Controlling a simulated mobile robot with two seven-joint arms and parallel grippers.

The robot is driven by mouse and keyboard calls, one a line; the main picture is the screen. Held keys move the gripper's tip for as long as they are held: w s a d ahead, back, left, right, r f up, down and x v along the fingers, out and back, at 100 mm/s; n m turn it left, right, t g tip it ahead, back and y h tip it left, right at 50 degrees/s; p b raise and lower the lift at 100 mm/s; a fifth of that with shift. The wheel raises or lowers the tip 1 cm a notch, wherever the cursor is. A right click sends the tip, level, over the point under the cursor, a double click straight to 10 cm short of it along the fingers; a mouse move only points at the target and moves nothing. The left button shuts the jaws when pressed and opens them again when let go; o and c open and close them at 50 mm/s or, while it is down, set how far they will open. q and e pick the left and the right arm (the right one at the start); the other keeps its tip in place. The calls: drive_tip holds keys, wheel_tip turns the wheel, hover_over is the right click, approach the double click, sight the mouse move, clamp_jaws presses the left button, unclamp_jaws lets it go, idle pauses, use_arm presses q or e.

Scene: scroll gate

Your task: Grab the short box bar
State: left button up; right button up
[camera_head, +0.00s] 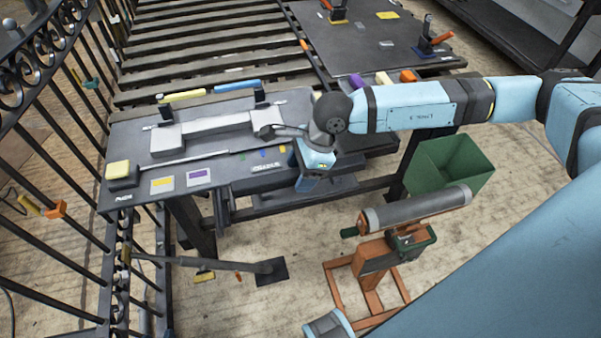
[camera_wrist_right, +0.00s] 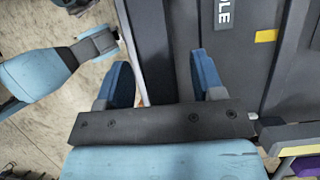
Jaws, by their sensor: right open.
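A pale grey box-shaped bar (camera_head: 214,125), which looks like the short box bar, lies across the dark tabletop (camera_head: 128,135) with a wider block at its left end. My right gripper (camera_head: 308,184) hangs at the table's front edge, to the right of and nearer than the bar, and apart from it. In the right wrist view its two blue fingers (camera_wrist_right: 158,75) stand apart. Dark grey structure and a thin pale strip show between and beyond them, and I cannot see the bar held there.
A yellow block (camera_head: 118,169) and yellow and purple cards (camera_head: 198,176) lie on the table's front left. A green bin (camera_head: 452,168) and an orange stand with a grey roller (camera_head: 418,206) are on the floor at right. A black railing (camera_head: 60,140) borders the left.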

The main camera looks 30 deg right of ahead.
clamp_jaws()
drive_tip(key=shift+r, duration=0.15)
